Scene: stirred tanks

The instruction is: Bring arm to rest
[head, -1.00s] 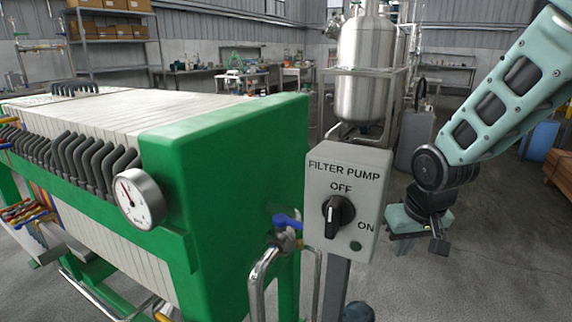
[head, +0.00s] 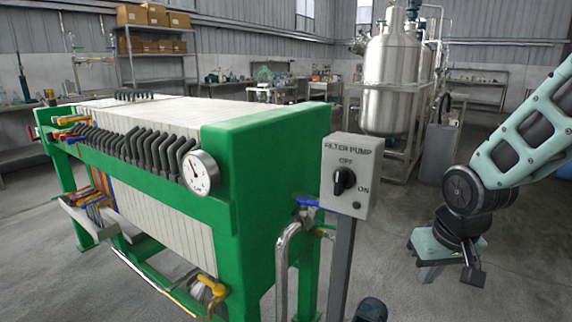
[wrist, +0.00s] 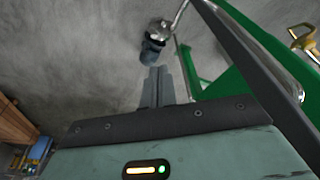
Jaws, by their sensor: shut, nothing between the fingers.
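My arm comes in from the right edge of the head view, bent down at a black joint. My gripper (head: 428,272) hangs below it, pointing down, to the right of the filter pump switch box (head: 349,176) and apart from it. In the wrist view the two grey fingers (wrist: 158,76) are together with nothing between them, above bare floor. The black knob (head: 344,181) on the box stands about upright, towards OFF.
The green filter press (head: 262,190) with its gauge (head: 200,172) fills the left and centre. A grey post (head: 341,265) carries the switch box. A steel tank (head: 391,85) stands behind. A dark pump (wrist: 152,50) is on the floor. Open floor lies around my gripper.

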